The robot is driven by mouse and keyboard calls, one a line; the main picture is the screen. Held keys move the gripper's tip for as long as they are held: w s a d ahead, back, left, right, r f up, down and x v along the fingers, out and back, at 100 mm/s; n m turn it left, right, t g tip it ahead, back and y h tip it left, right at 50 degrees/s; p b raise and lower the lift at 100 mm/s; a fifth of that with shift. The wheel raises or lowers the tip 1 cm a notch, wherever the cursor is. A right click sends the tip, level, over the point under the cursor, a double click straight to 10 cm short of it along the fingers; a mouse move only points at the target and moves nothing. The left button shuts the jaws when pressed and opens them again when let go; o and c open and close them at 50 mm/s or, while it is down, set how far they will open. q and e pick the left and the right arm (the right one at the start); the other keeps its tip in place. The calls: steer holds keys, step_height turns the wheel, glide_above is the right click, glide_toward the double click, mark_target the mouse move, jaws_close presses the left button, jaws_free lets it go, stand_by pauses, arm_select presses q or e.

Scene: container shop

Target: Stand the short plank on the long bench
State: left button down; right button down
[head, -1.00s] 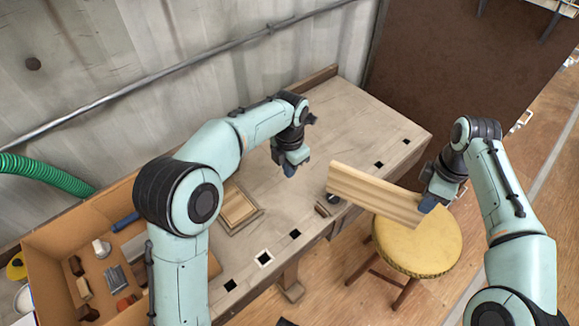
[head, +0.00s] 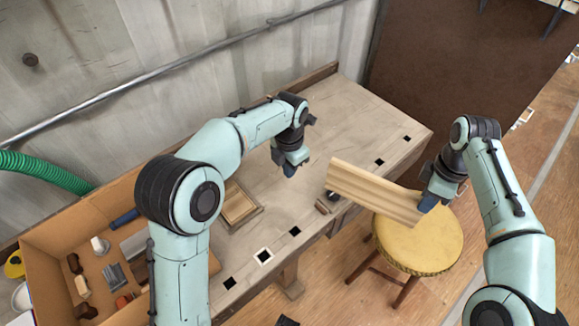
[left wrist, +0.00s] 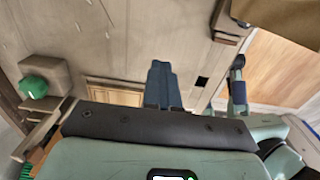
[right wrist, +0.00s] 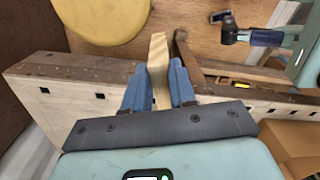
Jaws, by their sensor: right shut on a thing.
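The short plank (head: 370,190) is pale, grooved wood. My right gripper (head: 430,200) is shut on its right end and holds it tilted, with its left end towards the bench's front edge and its right part over the stool. The right wrist view shows the plank (right wrist: 158,62) end-on between the fingers (right wrist: 158,88). The long bench (head: 345,110) is a grey-brown wooden workbench along the wall, with square holes near its front edge. My left gripper (head: 291,166) is above the bench, empty; its fingers (left wrist: 162,84) are together in the left wrist view.
A round yellow stool (head: 420,245) stands in front of the bench. A cardboard box (head: 50,240) with tools is at the left. The bench top's far right part is clear.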

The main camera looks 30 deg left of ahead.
arm_select(q)
steer(key=shift+f, duration=0.3)
arm_select(e)
steer(key=shift+f, duration=0.25)
arm_select(q)
steer(key=c, duration=1.9)
jaws_free()
steer(key=o, duration=0.5)
steer(key=shift+r, duration=0.1)
